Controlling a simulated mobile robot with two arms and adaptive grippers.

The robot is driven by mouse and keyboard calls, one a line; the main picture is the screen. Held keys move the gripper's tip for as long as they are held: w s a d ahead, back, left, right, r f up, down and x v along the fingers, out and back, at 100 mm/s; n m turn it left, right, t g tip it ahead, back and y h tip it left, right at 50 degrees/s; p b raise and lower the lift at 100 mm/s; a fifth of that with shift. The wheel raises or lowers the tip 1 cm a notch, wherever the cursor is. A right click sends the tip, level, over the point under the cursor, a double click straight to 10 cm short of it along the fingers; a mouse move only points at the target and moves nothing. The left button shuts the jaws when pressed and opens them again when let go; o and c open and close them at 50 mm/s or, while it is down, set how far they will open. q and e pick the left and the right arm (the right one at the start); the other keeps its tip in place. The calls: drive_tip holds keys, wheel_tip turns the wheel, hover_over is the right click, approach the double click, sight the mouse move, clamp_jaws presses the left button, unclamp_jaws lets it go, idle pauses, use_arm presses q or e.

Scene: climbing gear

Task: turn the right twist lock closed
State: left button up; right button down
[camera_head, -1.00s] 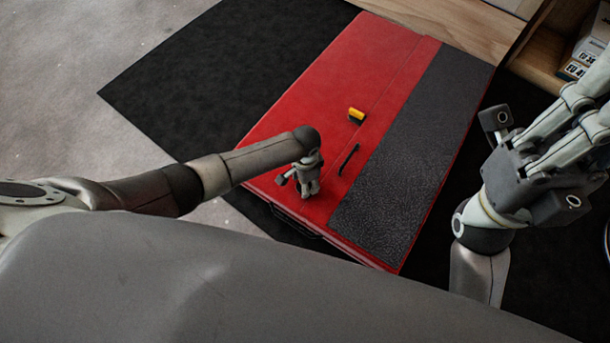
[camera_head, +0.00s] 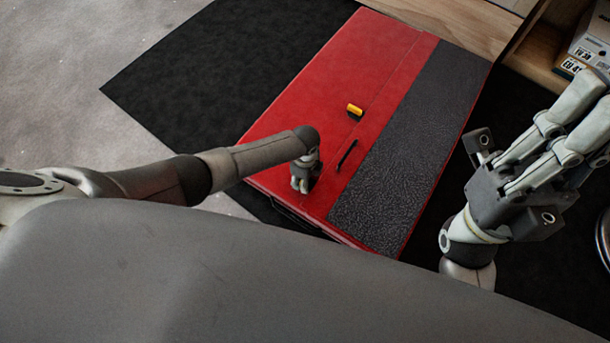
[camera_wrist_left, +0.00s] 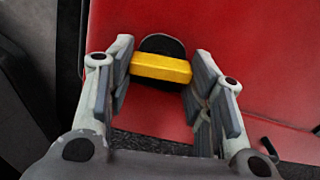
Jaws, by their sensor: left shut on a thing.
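A yellow twist lock (camera_wrist_left: 160,68) on a black round base lies between the fingers of my left gripper (camera_wrist_left: 158,84) in the left wrist view. The gripper is shut on it, with the yellow bar lying across from finger to finger. In the head view my left gripper (camera_head: 304,186) points down at the near end of the red pad (camera_head: 348,75) and hides this lock. A second yellow twist lock (camera_head: 355,109) shows farther up the pad, clear of the gripper.
A black handle (camera_head: 347,155) lies on the pad between the locks, beside a dark grey strip (camera_head: 420,130). The pad lies on a black mat (camera_head: 200,60). A wooden shelf (camera_head: 540,60) with boxes stands at the top right.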

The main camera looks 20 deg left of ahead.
use_arm(q)
drive_tip(key=shift+m, duration=1)
drive_tip(key=o, duration=1)
drive_tip(key=shift+r, duration=0.1)
wheel_tip(320, 180, up, 12)
drive_tip(key=shift+f, duration=0.1)
